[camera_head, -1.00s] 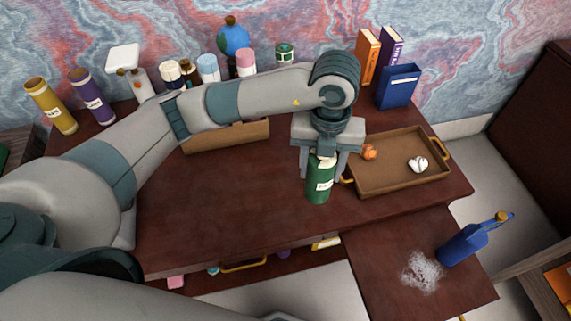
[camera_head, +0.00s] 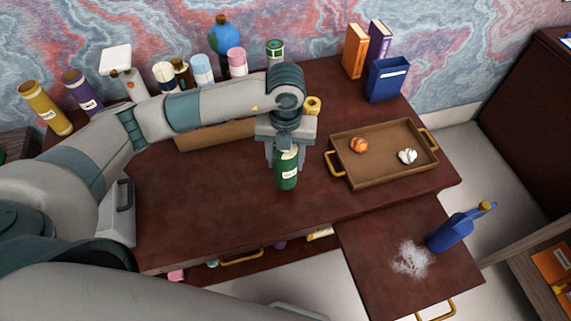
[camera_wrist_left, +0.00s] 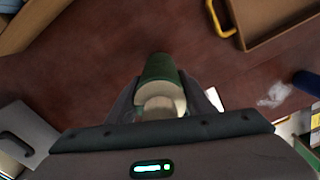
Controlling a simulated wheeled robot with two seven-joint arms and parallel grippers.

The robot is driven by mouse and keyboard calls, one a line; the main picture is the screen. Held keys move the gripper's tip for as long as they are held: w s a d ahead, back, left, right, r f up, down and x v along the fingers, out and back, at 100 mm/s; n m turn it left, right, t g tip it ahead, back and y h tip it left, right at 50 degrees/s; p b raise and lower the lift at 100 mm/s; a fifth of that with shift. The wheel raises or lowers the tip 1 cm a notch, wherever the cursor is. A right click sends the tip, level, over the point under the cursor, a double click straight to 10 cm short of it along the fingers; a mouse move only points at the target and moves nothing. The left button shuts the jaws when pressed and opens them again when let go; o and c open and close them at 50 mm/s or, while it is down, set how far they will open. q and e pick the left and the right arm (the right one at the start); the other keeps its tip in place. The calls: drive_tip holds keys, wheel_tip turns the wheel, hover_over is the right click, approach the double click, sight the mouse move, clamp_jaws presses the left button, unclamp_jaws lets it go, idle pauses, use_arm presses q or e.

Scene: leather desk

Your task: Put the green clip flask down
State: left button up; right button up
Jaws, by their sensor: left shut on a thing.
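The green clip flask (camera_head: 286,178) is upright, with a pale label on its side. My left gripper (camera_head: 285,152) is shut around its upper part from above. The flask is over the middle front of the desk (camera_head: 220,220), left of the tray; I cannot tell whether its base touches the desk. In the left wrist view the flask (camera_wrist_left: 158,70) sits between the fingers, with its pale top towards the camera. My right gripper is not in view.
A brown tray (camera_head: 385,178) with an orange crumpled ball and a white one stands to the right. Bottles line the back. Desk left of the flask is clear.

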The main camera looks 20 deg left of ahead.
use_arm(q)
wheel_tip(320, 180, down, 3)
drive_tip(key=shift+s+r+p, duration=0.1)
drive_tip(key=shift+p, duration=0.55)
drive_tip(key=shift+f, duration=0.2)
drive_tip(key=shift+f, duration=0.2)
drive_tip(key=o, duration=1.1)
drive_tip(key=shift+o, duration=0.2)
drive_tip(key=shift+r, duration=0.1)
